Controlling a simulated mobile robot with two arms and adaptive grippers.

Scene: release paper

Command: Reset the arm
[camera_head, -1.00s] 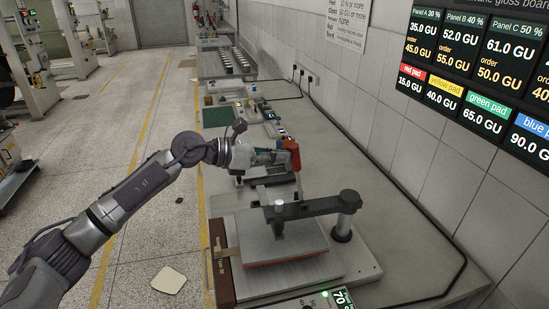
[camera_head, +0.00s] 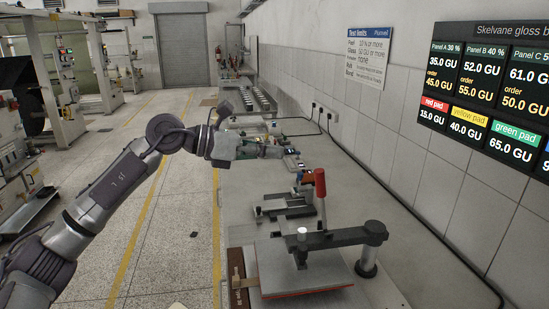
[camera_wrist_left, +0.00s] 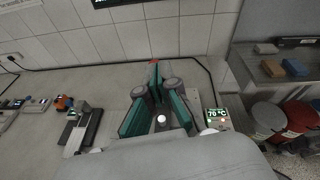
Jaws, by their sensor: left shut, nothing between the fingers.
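My left arm comes in from the left in the head view. Its left gripper (camera_head: 272,151) is over the bench (camera_head: 285,186), beyond the press and clear of its red handle. In the left wrist view the green fingers (camera_wrist_left: 154,82) come together at the tips with nothing between them. The red handle (camera_head: 320,183) stands upright on the press, with the dark press arm (camera_head: 335,238) and flat plate (camera_head: 304,272) nearer the camera. My right gripper is out of view.
A display reading 70 °C (camera_wrist_left: 217,114) shows in the wrist view, with a red bin (camera_wrist_left: 299,115) to its right. Small devices sit farther along the bench. The tiled wall (camera_head: 395,150) bounds the right side. The floor left of the bench is open.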

